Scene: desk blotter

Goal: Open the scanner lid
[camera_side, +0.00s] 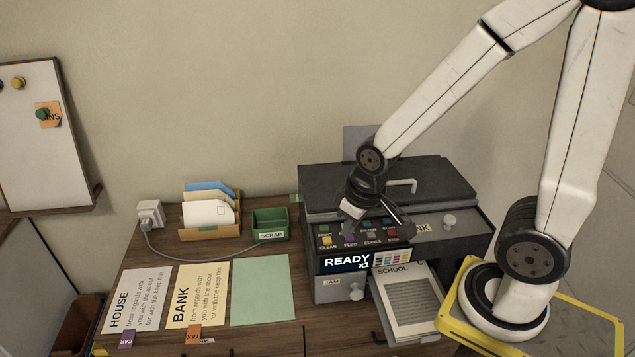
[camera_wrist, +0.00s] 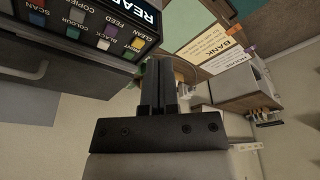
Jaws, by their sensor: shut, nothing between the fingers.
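The scanner lid (camera_side: 435,181) is a dark grey slab lying flat on top of the scanner (camera_side: 465,243), with a pale bar handle (camera_side: 402,186) near its middle. My gripper (camera_wrist: 158,70) is shut and empty; its two dark fingers are together in the wrist view. In the side view my gripper is over the scanner's front left, in front of the lid and above the button panel (camera_side: 372,235). It is left of the handle and apart from it. The arm hides part of the lid's left side. The wrist view shows the panel (camera_wrist: 95,30) upside down.
A paper tray with a SCHOOL sheet (camera_side: 408,300) sticks out below the READY display (camera_side: 347,262). A knob (camera_side: 449,221) stands on the right top. HOUSE (camera_side: 137,300) and BANK (camera_side: 198,294) sheets, a green sheet (camera_side: 261,290) and a SCRAP box (camera_side: 270,225) lie left.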

